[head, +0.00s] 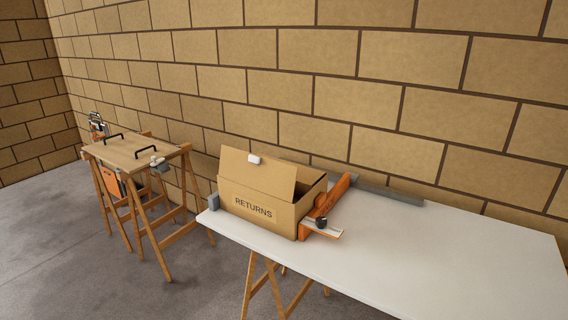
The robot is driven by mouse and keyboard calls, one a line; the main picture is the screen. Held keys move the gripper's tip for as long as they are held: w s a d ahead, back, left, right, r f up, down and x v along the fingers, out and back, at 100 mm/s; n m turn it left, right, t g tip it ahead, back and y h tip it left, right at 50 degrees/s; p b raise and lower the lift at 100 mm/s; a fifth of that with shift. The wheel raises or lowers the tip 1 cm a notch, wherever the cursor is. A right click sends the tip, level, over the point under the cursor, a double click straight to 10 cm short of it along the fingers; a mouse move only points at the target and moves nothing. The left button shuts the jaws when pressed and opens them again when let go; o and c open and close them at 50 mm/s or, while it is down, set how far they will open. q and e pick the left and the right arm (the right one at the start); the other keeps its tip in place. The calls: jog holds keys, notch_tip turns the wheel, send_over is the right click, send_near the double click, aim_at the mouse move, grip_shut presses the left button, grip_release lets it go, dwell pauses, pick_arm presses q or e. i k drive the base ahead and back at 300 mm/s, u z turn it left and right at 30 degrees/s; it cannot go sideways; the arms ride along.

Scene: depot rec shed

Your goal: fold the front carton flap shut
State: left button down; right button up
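The brown carton (282,224), marked RETURNS on its front wall, sits on the left part of the white table. Its front flap (250,177) stands up from the top edge of the front wall, slightly tilted. A small white tab (254,159) is near the flap's upper edge. The flap hides much of the carton's opening; part of the inside shows at the right. Neither of my grippers is in the head view, and nothing touches the flap.
An orange fence (337,193) stands against the carton's right side, with a metal-and-orange fitting in front. A grey block (213,201) is at its left. A grey bar (386,194) lies along the wall. The white tabletop (450,258) is clear rightward. A wooden trestle table (128,153) stands left.

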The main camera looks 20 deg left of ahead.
aim_at(277, 179)
jog(key=z, duration=0.9)
jog(key=i, duration=0.8)
jog(key=u, duration=1.15)
